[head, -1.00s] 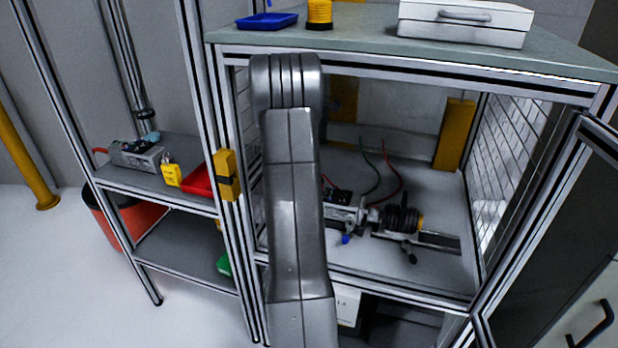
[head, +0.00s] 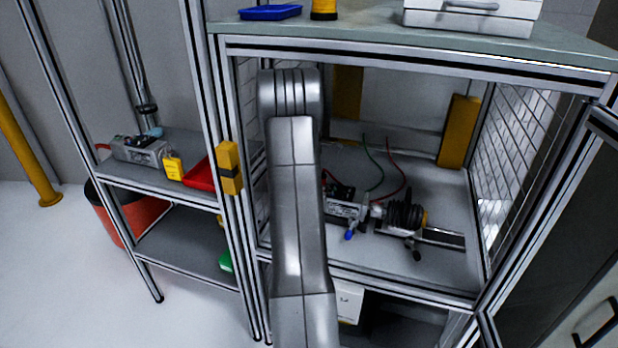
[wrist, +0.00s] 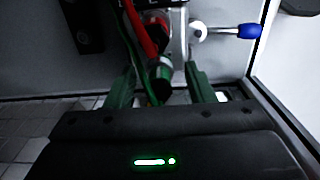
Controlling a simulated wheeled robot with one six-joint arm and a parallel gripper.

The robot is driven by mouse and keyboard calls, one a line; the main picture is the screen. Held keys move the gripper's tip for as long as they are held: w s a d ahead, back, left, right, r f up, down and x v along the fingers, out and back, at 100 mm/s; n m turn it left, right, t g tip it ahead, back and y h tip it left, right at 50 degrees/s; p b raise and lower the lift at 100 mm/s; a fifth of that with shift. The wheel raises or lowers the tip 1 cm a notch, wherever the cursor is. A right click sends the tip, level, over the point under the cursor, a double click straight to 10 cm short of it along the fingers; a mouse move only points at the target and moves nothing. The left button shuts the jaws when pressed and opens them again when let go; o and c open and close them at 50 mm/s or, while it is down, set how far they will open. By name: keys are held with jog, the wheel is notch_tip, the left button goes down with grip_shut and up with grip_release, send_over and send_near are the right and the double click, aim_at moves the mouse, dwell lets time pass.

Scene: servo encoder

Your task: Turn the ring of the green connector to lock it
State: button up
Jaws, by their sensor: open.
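In the wrist view, my gripper (wrist: 161,78) is open, with one green finger on each side of the connector. The green connector (wrist: 160,70) shows a green-and-grey ring and a dark end pointing toward my gripper. It lies between the fingers, with narrow gaps at both sides; I cannot tell whether either finger touches it. A red cable (wrist: 138,36) and a green cable run beside it. In the head view, my arm hides the gripper and the connector. The servo unit (head: 343,210) shows partly to the right of my arm, inside the cabinet.
A blue-tipped lever (wrist: 249,31) sticks out right of the connector. In the head view, a dark ribbed motor (head: 404,215) stands right of the unit. The cabinet's front frame (head: 385,283) and left post surround the opening. Thin red and green wires rise behind the unit.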

jog(key=c, duration=1)
jog(key=shift+r+m+p, duration=0.1)
jog(key=shift+m+p, duration=0.25)
jog(key=shift+m, duration=0.05)
jog(key=m+p, duration=0.2)
jog(key=shift+r+m, duration=0.1)
jog(key=shift+m, duration=0.3)
jog(key=m+p, duration=0.2)
jog(key=m, duration=0.3)
jog(key=m+p, duration=0.1)
jog(key=m, duration=0.8)
jog(key=shift+m, duration=0.3)
jog(key=o, duration=1)
jog(key=shift+f, duration=0.2)
